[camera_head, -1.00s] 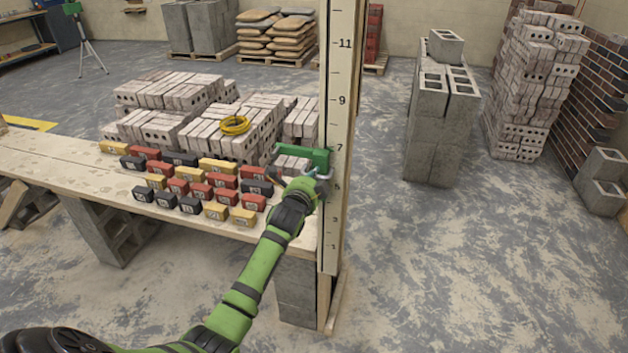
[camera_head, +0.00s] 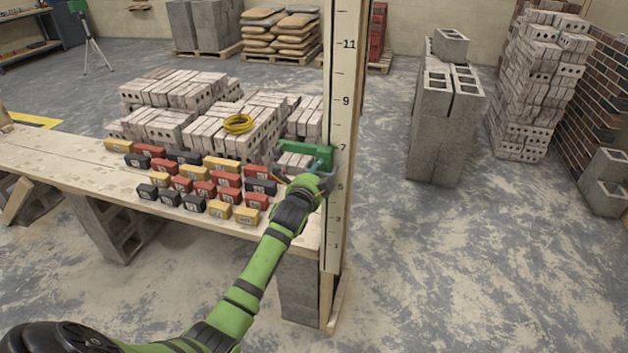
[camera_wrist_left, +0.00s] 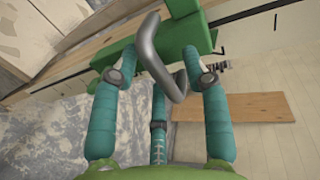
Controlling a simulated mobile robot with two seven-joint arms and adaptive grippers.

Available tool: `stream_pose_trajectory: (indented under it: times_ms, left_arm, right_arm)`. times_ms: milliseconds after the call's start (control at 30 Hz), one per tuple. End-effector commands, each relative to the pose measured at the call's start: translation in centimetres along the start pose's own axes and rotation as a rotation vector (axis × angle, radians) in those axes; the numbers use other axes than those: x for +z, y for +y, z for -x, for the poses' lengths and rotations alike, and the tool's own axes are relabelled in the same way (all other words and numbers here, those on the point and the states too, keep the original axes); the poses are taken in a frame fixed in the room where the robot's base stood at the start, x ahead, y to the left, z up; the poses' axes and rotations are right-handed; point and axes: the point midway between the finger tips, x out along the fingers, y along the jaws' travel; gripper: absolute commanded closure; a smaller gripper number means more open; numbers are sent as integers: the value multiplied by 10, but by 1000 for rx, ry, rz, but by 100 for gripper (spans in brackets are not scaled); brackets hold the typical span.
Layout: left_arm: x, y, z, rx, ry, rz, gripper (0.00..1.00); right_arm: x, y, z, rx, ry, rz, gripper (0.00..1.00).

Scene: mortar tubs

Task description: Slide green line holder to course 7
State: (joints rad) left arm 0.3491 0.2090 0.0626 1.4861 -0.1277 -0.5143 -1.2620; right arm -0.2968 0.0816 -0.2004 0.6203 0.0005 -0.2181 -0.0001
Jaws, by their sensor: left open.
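The green line holder (camera_head: 318,154) sits on the tall numbered pole (camera_head: 339,200), close to the 7 mark. In the left wrist view the green line holder (camera_wrist_left: 187,34) shows at the top, with a bent grey handle (camera_wrist_left: 152,50) sticking out from it. My left gripper (camera_head: 308,178) is at the holder, just in front of and below it. In the left wrist view my left gripper (camera_wrist_left: 155,75) is open, its teal fingers spread on both sides of the handle. Whether a finger touches it I cannot tell. My right gripper is not in view.
Grey concrete blocks (camera_head: 445,125) stand on the right.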

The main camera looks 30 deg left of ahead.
Motion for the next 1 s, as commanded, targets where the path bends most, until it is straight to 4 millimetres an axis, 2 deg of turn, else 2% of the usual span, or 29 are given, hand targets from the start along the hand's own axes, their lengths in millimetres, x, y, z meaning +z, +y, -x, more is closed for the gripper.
stream_pose_trajectory:
  times_ms: [167, 600, 800, 1000]
  left_arm:
    - [0, 1, 19, 0, 0, -2, 54]
    - [0, 0, 97, -2, 1, -2, 54]
    - [0, -1, 115, -3, 0, -1, 54]
    - [0, -2, 118, -4, 0, -1, 54]
  right_arm:
    - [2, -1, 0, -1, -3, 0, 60]
    - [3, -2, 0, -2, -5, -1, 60]
    - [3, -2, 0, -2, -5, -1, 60]
    - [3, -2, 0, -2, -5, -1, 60]
